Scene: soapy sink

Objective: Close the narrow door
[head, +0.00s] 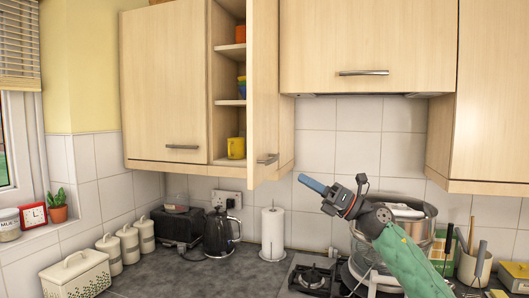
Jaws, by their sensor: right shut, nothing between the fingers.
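The narrow cabinet door (263,90) is pale wood and stands open, swung out toward me at the right side of a narrow upper cabinet. Its metal handle (268,160) is near its lower end. Open shelves (229,60) show to the left of the door. My right gripper (311,184), with blue fingertips, is shut and empty. In the picture it is to the right of and a little below the handle, apart from it. My left gripper is not in view.
A wide closed cabinet door (165,80) is to the left, and a closed hood cabinet (365,45) to the right. Below are a black kettle (218,232), a paper towel roll (272,232) and a steel pot (405,220) beside my right arm.

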